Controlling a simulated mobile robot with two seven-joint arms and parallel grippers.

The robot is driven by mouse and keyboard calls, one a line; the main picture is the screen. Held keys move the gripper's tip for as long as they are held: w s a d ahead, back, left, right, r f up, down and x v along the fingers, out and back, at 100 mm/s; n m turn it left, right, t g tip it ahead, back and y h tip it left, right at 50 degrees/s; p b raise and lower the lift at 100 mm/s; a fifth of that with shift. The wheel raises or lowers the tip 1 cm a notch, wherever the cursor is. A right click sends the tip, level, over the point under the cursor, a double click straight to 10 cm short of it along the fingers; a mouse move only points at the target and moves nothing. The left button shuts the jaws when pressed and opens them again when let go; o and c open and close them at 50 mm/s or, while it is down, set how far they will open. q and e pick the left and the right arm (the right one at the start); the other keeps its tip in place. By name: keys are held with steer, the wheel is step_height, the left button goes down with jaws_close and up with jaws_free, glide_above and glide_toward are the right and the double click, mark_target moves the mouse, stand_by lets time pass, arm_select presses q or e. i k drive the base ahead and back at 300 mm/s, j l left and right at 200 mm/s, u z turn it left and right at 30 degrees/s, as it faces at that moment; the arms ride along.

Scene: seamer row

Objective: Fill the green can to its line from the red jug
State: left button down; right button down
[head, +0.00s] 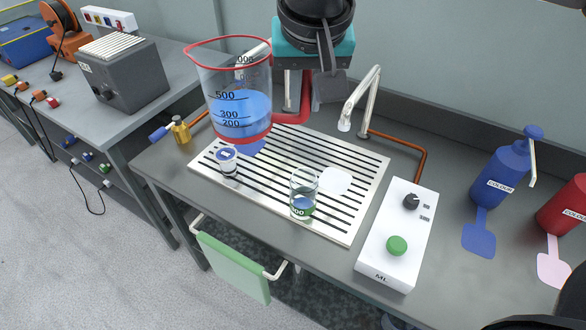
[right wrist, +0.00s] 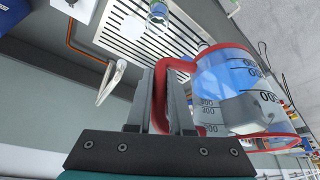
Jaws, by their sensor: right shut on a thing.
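The red jug (head: 238,105) is clear with a red rim, base and handle, and holds blue liquid to about its 500 mark. My right gripper (head: 308,92) is shut on its red handle (right wrist: 162,92) and holds it roughly upright above the slotted tray. The green can (head: 303,193) is a clear vessel with a green band low on it, standing on the tray to the right of and below the jug. Some bluish liquid seems to show in it; its line is too small to make out. It also shows in the right wrist view (right wrist: 158,13). My left gripper is not in view.
A blue-banded vessel (head: 228,162) stands on the slotted tray (head: 345,225) below the jug. A bent tap (head: 362,98) rises behind. A white box (head: 396,240) with a green button is at right, then blue (head: 503,172) and red (head: 568,207) colour bottles.

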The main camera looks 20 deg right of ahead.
mark_target(303, 181)
steer(key=i+j, duration=0.3)
steer(key=j, duration=0.2)
steer(key=i+j+u, duration=0.1)
steer(key=i+j, duration=0.15)
steer(key=j, duration=0.25)
steer(key=i+j+u, duration=0.1)
steer(key=i+j, duration=0.2)
steer(key=j, duration=0.15)
steer(key=i+j, duration=0.35)
steer(key=j+u, duration=0.05)
steer(key=j, duration=0.05)
